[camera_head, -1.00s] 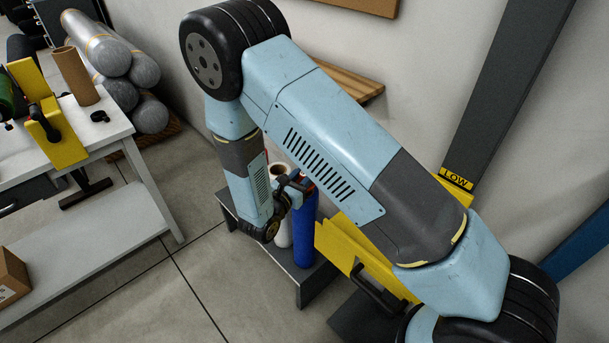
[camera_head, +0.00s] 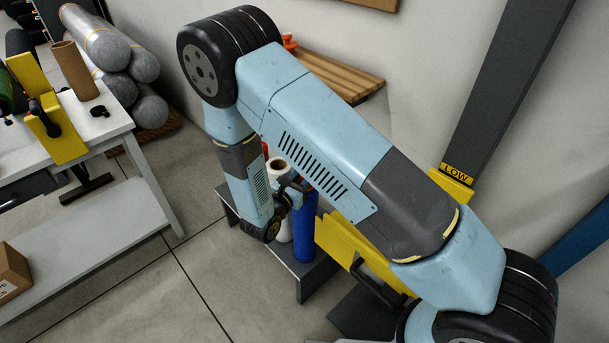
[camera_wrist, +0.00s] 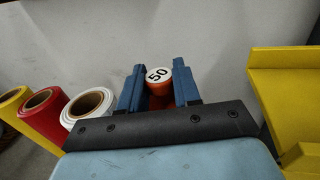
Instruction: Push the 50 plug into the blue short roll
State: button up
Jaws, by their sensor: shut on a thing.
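The plug (camera_wrist: 157,75) has a white face marked "50" and an orange body. In the wrist view it sits between the two blue fingers of my gripper (camera_wrist: 160,68), which is shut on it. The blue short roll (camera_head: 305,236) stands upright on a low dark stand in the head view. My gripper (camera_head: 294,188) is at the roll's top, partly covered by my arm. The roll's upper end is hidden, and the blue roll cannot be made out in the wrist view. I cannot tell whether the plug is inside it.
A white roll (camera_wrist: 88,103), a red roll (camera_wrist: 44,112) and a yellow roll (camera_wrist: 12,102) stand left of my gripper. A yellow bracket (camera_head: 350,240) is close on the right. An orange object (camera_head: 289,42) rests on a wooden shelf (camera_head: 335,72). A workbench (camera_head: 110,128) stands left.

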jog(key=shift+f, duration=0.55)
jog(key=o, duration=1.1)
jog(key=shift+v, duration=6.9)
